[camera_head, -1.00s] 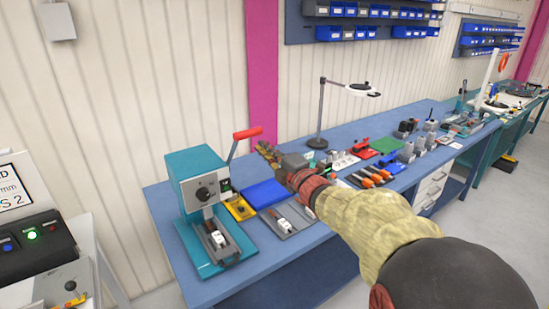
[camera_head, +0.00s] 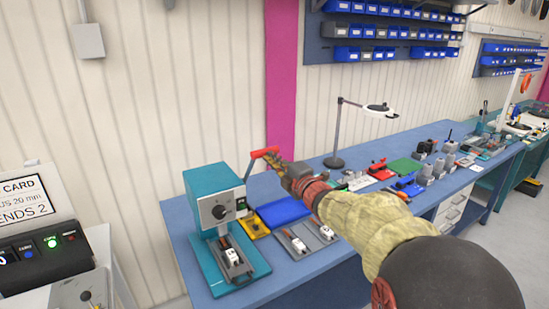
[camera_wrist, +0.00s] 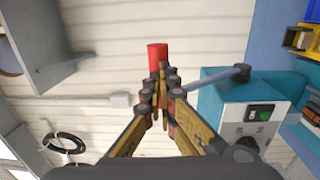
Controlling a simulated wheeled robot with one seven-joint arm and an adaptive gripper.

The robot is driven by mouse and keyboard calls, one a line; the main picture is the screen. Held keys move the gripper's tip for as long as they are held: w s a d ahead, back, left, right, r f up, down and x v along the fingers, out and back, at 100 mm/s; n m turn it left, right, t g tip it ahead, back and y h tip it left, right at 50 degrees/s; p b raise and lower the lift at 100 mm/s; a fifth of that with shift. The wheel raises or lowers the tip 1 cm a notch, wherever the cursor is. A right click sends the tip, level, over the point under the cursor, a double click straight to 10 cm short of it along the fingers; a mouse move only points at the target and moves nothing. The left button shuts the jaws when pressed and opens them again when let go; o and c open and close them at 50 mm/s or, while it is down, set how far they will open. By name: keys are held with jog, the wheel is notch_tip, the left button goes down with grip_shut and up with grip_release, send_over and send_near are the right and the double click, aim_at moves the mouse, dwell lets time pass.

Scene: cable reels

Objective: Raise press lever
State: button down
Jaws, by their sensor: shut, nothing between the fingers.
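The press (camera_head: 212,187) is a teal and grey machine at the left end of the blue bench. Its lever slants up and right from its side to a red handle (camera_head: 264,152). In the wrist view the red handle (camera_wrist: 157,55) shows just beyond my fingertips, and the grey lever rod (camera_wrist: 215,81) runs from it to the press at right. My gripper (camera_head: 276,161) is shut and empty, with its tips at the handle. The wrist view also shows my gripper (camera_wrist: 160,75) with its fingers together. I cannot tell whether the tips touch the handle.
A blue mat (camera_head: 283,212) and a grey tray (camera_head: 306,238) with white parts lie right of the press. A desk lamp (camera_head: 337,135) stands farther back on the bench. A control box (camera_head: 45,250) is at left. The wall above the press is clear.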

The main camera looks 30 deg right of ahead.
jog(key=shift+w+r+g+p, duration=1.1)
jog(key=shift+w+r+p, duration=0.7)
jog(key=shift+p, duration=2)
jog(key=w+p, duration=0.1)
jog(key=p, duration=0.1)
jog(key=w+g+p, duration=0.1)
jog(key=p, duration=0.2)
jog(key=w+r+p, duration=0.1)
jog(key=p, duration=0.1)
jog(key=shift+w+a+g+p, duration=0.1)
jog(key=shift+w+g+p, duration=0.2)
jog(key=shift+g, duration=0.1)
